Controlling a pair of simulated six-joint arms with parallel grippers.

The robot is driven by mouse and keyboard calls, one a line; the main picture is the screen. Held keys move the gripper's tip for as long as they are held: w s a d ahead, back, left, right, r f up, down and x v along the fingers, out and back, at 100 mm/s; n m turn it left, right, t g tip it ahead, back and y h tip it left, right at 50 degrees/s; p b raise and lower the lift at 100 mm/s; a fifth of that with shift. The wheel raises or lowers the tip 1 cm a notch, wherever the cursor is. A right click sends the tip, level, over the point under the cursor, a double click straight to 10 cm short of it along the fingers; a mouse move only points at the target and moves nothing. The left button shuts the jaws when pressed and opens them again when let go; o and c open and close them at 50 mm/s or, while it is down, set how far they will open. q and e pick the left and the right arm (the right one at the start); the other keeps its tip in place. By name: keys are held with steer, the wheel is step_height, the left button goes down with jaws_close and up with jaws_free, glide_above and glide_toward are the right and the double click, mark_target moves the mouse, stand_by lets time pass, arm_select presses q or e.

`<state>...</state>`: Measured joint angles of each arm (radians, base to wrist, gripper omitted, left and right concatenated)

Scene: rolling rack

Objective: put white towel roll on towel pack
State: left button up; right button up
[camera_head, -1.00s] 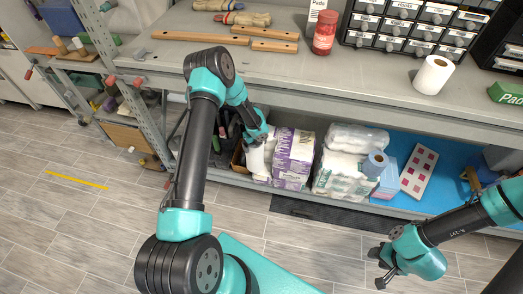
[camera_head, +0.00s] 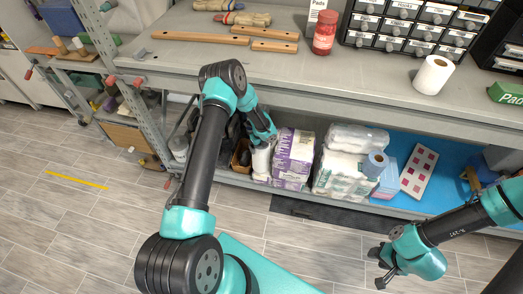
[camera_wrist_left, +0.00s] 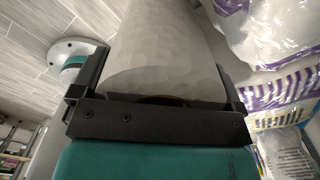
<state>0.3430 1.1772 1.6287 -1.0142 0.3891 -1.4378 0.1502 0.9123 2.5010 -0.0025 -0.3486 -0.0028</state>
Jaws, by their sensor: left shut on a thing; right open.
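My left gripper (camera_head: 262,139) is shut on a white towel roll (camera_head: 261,160), low at the front of the lower shelf. The roll fills the space between the fingers in the left wrist view (camera_wrist_left: 170,45). A purple-and-white wrapped pack (camera_head: 293,158) stands just right of the held roll; I cannot tell whether they touch. Further right is a clear-wrapped white towel pack (camera_head: 342,178), with a wrapped bundle (camera_head: 357,138) on top. Another white roll (camera_head: 433,75) stands on the worktop. My right gripper (camera_head: 380,268) is open and empty, low at the right.
The worktop edge (camera_head: 340,93) overhangs the lower shelf. A blue roll (camera_head: 376,163) is at the towel pack's right side, near a light-blue box (camera_head: 387,182). A rack post (camera_head: 147,120) stands left of my left arm.

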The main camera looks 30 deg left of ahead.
arm_select(q)
step_height(320, 180, down, 3)
steer(key=shift+w+d+f, duration=0.1)
steer(key=shift+w+f, duration=0.05)
steer(key=shift+f, duration=0.2)
steer(key=o, duration=1)
steer(key=shift+c, duration=0.2)
step_height(320, 180, up, 8)
steer(key=shift+d+f, duration=0.1)
